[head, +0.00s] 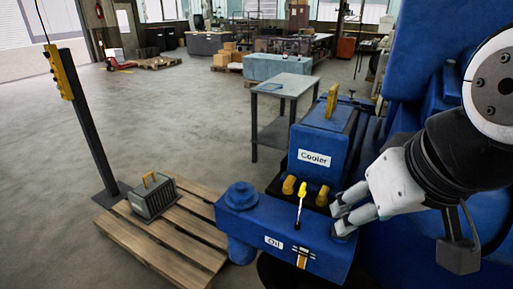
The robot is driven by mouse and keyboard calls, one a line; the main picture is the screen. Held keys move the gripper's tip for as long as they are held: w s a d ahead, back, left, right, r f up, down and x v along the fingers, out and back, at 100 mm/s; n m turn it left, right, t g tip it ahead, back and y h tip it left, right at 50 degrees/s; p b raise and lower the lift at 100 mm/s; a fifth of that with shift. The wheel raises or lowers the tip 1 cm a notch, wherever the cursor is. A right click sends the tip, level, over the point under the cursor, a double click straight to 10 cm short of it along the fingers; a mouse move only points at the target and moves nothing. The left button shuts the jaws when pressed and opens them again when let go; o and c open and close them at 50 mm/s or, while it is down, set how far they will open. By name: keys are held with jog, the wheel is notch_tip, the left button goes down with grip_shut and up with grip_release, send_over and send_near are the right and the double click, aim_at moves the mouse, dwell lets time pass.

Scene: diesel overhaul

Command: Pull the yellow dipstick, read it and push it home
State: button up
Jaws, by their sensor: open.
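The yellow dipstick (301,191) stands upright in the top of the blue block with the "Oil" label (273,242). The fingers are apart and hold nothing. A small gap shows between the fingers and the dipstick. The dipstick's lower end is hidden inside the block.
Two yellow caps (289,185) stand just behind the dipstick. The blue "Cooler" box (322,150) with a yellow handle rises behind them. A wooden pallet (180,249) carries a grey unit (153,196) at left. A grey metal table (286,86) stands behind. Open floor lies at left.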

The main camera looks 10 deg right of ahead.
jog(key=shift+w, duration=0.15)
jog(key=c, duration=0.4)
jog(key=shift+o, duration=0.2)
jog(key=m+g+b, duration=0.5)
jog(key=m+g, duration=0.1)
jog(key=m, duration=0.1)
send_over(303, 183)
notch_tip(303, 183, down, 2)
notch_tip(303, 183, down, 14)
jog(key=shift+r+p, duration=0.1)
jog(key=shift+p, duration=0.45)
grip_shut()
